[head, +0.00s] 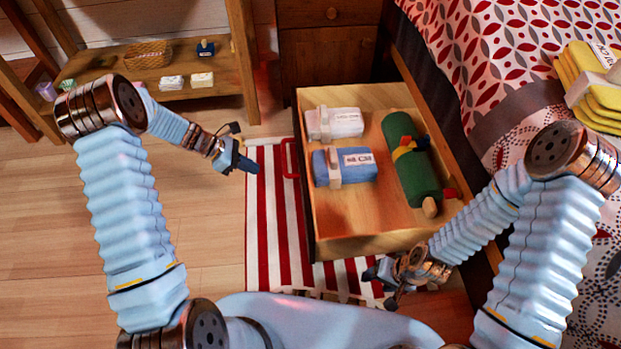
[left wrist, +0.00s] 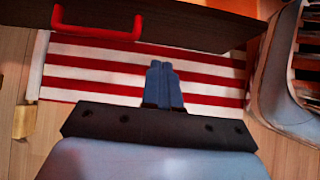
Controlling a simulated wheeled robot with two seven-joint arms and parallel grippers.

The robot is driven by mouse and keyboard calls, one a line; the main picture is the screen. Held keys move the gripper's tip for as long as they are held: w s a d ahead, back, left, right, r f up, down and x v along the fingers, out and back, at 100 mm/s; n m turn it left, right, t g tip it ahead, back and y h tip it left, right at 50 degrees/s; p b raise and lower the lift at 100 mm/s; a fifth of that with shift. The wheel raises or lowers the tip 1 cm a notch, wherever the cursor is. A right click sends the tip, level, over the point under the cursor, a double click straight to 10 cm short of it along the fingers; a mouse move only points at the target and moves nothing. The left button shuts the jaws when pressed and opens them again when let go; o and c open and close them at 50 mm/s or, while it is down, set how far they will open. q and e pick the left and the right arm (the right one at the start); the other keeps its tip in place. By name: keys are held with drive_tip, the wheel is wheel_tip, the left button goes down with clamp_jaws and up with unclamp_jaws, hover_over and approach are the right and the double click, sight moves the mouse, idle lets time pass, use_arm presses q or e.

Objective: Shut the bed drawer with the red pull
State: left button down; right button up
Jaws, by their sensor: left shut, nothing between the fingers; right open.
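The bed drawer (head: 375,238) stands pulled out from under the bed, at the centre of the head view. Its red pull (head: 290,158) is on the drawer's left-facing front, and it also shows at the upper left of the left wrist view (left wrist: 97,33). My left gripper (head: 250,167) is shut and empty, left of the red pull and apart from it. In the left wrist view its closed blue fingers (left wrist: 163,82) point toward the dark drawer front. My right gripper (head: 378,285) is open, below the drawer's near side in the head view.
The drawer holds a white bundle (head: 335,123), a blue bundle (head: 345,166) and a green roll (head: 408,165). A striped rug (head: 268,215) lies before it. A nightstand (head: 328,45) stands behind. A low shelf (head: 160,93) is at upper left. The floor at left is clear.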

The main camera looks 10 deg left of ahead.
use_arm(q)
drive_tip(key=w+d+f+b, duration=0.1)
drive_tip(key=w+d+f, duration=0.1)
drive_tip(key=d, duration=0.3)
drive_tip(key=w+d+f+b, duration=0.1)
drive_tip(key=d+f, duration=0.3)
drive_tip(key=d, duration=0.1)
drive_tip(key=shift+w+d+f, duration=0.2)
drive_tip(key=shift+w+d, duration=0.2)
use_arm(e)
drive_tip(key=shift+w+d+f, duration=0.1)
drive_tip(key=shift+f, duration=0.6)
drive_tip(key=shift+w+d+f, duration=0.1)
drive_tip(key=shift+f, duration=0.6)
